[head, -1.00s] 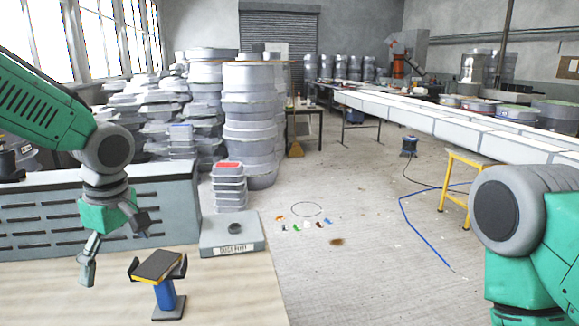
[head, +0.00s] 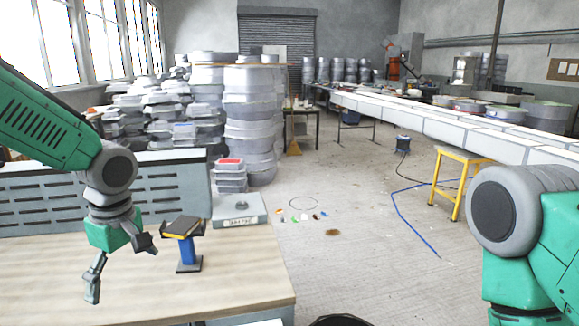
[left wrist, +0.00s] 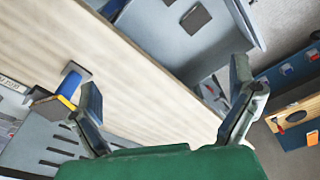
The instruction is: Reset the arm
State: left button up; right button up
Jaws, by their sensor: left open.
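My left gripper (head: 122,270) hangs open and empty above the wooden bench top, fingers spread downward, left of a blue stand (head: 187,252) that holds a dark, yellow-edged block (head: 182,227). In the left wrist view my left gripper (left wrist: 172,110) shows both fingers wide apart with nothing between them. The blue stand (left wrist: 70,82) is there left of the fingers, with its yellow-edged top partly behind one finger. My right arm (head: 510,225) shows at the right edge of the head view, but its gripper is out of the picture.
The wooden bench (head: 225,280) has bare room right of the stand. A slotted grey panel (head: 170,190) runs along its back. A labelled grey box (head: 239,209) sits at the bench's far edge. Stacked moulds (head: 250,120) and a yellow stool (head: 455,180) stand beyond on the floor.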

pick_arm(q)
jog(key=s+d+f+m+h, duration=0.1)
jog(key=s+d+f+m, duration=0.15)
jog(key=s+f, duration=0.4)
jog(key=s+d+f+m+h, duration=0.1)
jog(key=s+f+m, duration=0.2)
jog(key=f, duration=0.6)
jog(key=s+d+f+m+h, duration=0.1)
jog(key=s+d+f+m, duration=0.15)
jog(key=s+f, duration=0.4)
jog(key=s+a+f+m+y, duration=0.1)
jog(key=s+a+f+m, duration=0.1)
jog(key=s+f+m, duration=0.35)
jog(key=s+a+f+m+y, duration=0.1)
jog(key=s+a+f+m, duration=0.15)
jog(key=s, duration=0.55)
notch_tip(320, 180, down, 12)
jog(key=n+b, duration=0.1)
jog(key=b, duration=1.1)
jog(key=shift+w+d, duration=0.15)
jog(key=shift+w, duration=0.3)
pick_arm(e)
notch_tip(320, 180, down, 12)
jog(key=shift+w+f, duration=0.2)
jog(key=shift+w, duration=0.1)
